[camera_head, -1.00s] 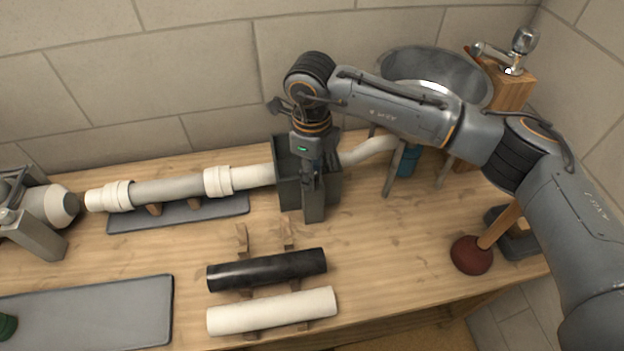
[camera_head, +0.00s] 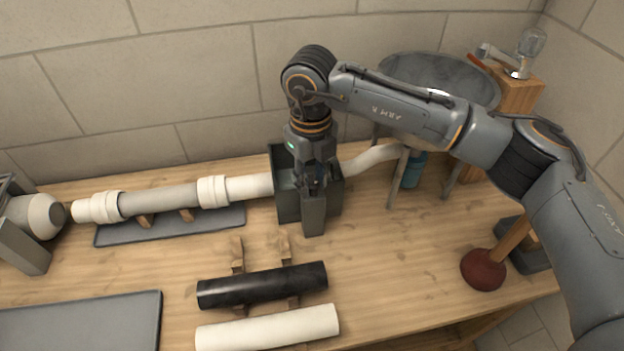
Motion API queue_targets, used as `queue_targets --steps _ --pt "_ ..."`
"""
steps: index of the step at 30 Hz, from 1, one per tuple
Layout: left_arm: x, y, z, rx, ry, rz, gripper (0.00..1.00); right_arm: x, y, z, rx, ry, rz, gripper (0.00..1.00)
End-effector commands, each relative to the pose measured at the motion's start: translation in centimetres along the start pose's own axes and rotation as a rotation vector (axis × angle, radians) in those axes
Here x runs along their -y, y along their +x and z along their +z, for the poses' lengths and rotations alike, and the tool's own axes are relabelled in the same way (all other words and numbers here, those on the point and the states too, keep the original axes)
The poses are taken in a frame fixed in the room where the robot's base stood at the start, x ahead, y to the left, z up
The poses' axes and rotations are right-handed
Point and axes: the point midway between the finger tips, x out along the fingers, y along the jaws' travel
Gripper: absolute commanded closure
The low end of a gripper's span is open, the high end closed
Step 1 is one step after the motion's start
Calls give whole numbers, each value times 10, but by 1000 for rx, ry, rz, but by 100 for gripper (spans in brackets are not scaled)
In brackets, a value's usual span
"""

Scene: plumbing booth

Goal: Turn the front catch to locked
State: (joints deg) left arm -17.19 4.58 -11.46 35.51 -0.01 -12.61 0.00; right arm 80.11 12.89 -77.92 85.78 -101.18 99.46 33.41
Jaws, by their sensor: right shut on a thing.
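My right gripper (camera_head: 314,190) points down at the front of a dark grey box-like fixture (camera_head: 285,205), which the pipe run meets. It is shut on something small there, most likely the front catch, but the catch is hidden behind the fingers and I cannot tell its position. A white and grey pipe (camera_head: 160,199) runs into the fixture from the left, and a curved white pipe (camera_head: 375,158) leaves it on the right.
A black pipe (camera_head: 262,286) and a white pipe (camera_head: 268,328) lie on wooden cradles in front. A grey tray (camera_head: 80,322) is at the front left. A plunger (camera_head: 484,269) stands at the right, and a metal basin (camera_head: 440,80) with a faucet (camera_head: 525,55) is behind.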

Motion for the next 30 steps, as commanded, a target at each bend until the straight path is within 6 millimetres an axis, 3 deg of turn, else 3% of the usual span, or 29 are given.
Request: queue_targets --steps 10,11,14,24,30 --pt "0 0 0 0 0 0 100 0 -1 0 1 4 0 100" --pt "0 0 0 0 0 0 100 0 -1 0 1 4 0 68" --pt "0 0 0 0 0 0 100 0 -1 0 1 4 0 49" --pt "0 0 1 1 -1 0 100 0 -3 0 1 3 0 49" --pt "0 0 1 0 -1 0 100 0 -30 1 4 3 -2 49"
